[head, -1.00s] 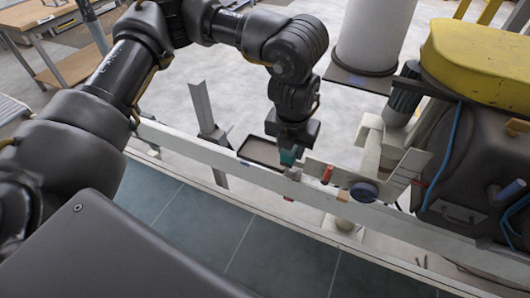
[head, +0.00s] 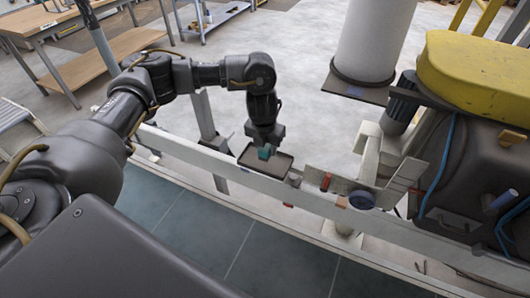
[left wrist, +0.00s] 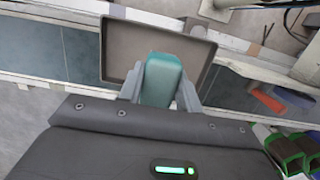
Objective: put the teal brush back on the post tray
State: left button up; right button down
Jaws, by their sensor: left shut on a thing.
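The teal brush (head: 265,153) is held in my left gripper (head: 264,148), which points down over the post tray. In the left wrist view the teal brush (left wrist: 161,80) sits between the two fingers of my left gripper (left wrist: 160,95). The post tray (head: 283,163) is a dark, shallow, rimmed tray at the rail; in the left wrist view the tray (left wrist: 121,45) lies behind the brush. Whether the brush touches the tray is hard to tell. The underside of the brush is hidden. My right gripper is not in view.
A pale rail (head: 225,166) runs past the tray. To its right are a red-handled item (head: 325,182), a dark blue round knob (head: 361,200) and a machine with a yellow cover (head: 475,75). A white column (head: 375,40) stands behind. A wooden workbench (head: 60,32) is at the back left.

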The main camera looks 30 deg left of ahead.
aim_at(265, 154)
pick_arm(q)
jog(key=shift+f, duration=0.1)
jog(key=shift+w+a+f, duration=0.1)
jog(key=shift+f, duration=0.8)
jog(key=shift+w+a+f, duration=0.1)
jog(key=shift+f, duration=0.75)
jog(key=shift+s+f, duration=0.1)
jog(key=o, duration=1)
jog(key=shift+c, duration=0.2)
